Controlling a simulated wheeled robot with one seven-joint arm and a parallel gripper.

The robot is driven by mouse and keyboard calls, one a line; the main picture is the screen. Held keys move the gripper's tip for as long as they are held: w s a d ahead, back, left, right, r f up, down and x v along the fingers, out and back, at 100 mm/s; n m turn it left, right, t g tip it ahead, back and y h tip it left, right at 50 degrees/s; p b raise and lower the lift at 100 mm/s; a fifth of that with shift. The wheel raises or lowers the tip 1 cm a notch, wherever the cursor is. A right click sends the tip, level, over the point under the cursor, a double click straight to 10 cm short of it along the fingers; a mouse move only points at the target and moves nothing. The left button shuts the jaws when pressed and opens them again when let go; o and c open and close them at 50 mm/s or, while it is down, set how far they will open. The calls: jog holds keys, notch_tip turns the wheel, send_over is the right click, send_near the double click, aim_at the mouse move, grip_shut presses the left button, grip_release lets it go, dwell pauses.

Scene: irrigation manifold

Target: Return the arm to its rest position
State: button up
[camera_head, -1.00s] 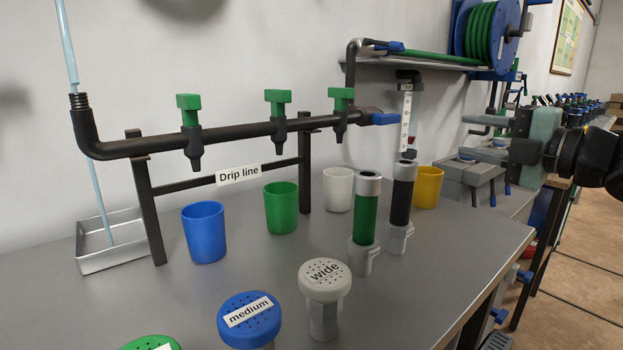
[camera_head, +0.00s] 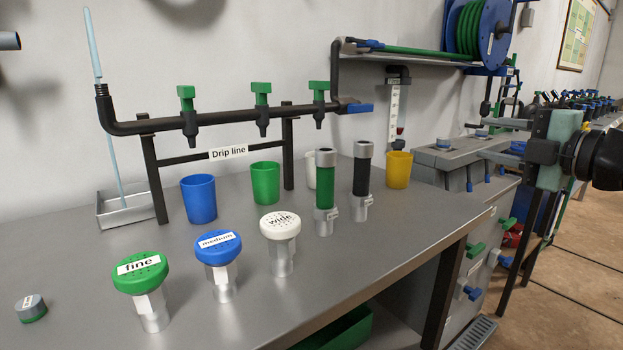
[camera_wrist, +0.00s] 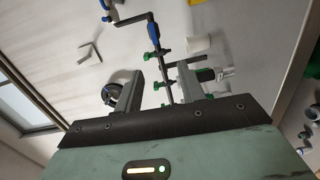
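My gripper (camera_head: 486,140) is at the right of the head view, held out sideways, with its two fingers pointing left. The fingers also show in the wrist view (camera_wrist: 160,88), standing apart with nothing held between them. Behind the gap the wrist view shows a dark pipe with green and blue fittings, at a distance. The gripper appears clear of the bench (camera_head: 400,258). Part of my arm is cut off by the right edge of the head view.
The bench holds green (camera_head: 140,272), blue (camera_head: 217,250) and white (camera_head: 280,226) labelled heads, two filter cylinders, cups and the drip line pipe (camera_head: 220,122). A shelf (camera_head: 410,60) with a hose reel (camera_head: 480,25) is on the wall.

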jog(key=s+d+f+m+g+h, duration=0.1)
jog(key=d+f+m+g+h, duration=0.35)
jog(key=f+m+h, duration=0.7)
jog(key=s+a+f+m+g+y, duration=0.25)
jog(key=s+f+m+g, duration=0.55)
jog(key=s+f+m, duration=0.55)
jog(key=s+a+r+n+g, duration=0.1)
jog(key=s+a+n, duration=0.4)
jog(key=a, duration=0.4)
jog(key=s+a+r+n+g, duration=0.1)
jog(key=s+a+r+n, duration=0.15)
jog(key=s+a, duration=0.6)
notch_tip(320, 180, up, 25)
jog(key=p, duration=2.6)
jog(key=shift+a+n, duration=0.25)
jog(key=shift+n, duration=0.2)
